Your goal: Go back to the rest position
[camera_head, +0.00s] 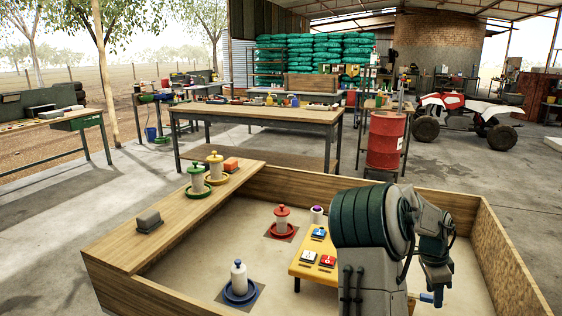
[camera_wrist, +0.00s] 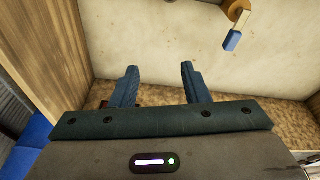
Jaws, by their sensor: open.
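My gripper (camera_wrist: 158,78) shows in the wrist view with its two dark blue-grey fingers apart. Nothing is between them. Pale floor and a wooden wall lie beyond the fingertips. In the head view my arm bends over the right part of the wooden pen (camera_head: 119,252), and I cannot make out the fingers there. In the wrist view a blue block-like piece beside a round orange-brown part (camera_wrist: 232,40) is at the upper right, apart from the fingers; I cannot tell what it is.
A low wooden table (camera_head: 299,270) with small coloured boxes stands beside my arm. Red (camera_head: 282,222) and blue-based (camera_head: 239,282) feeders stand on the pen floor. Green (camera_head: 195,180) and yellow (camera_head: 216,168) ones stand on the left ledge. A red barrel (camera_head: 386,140) stands behind the pen.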

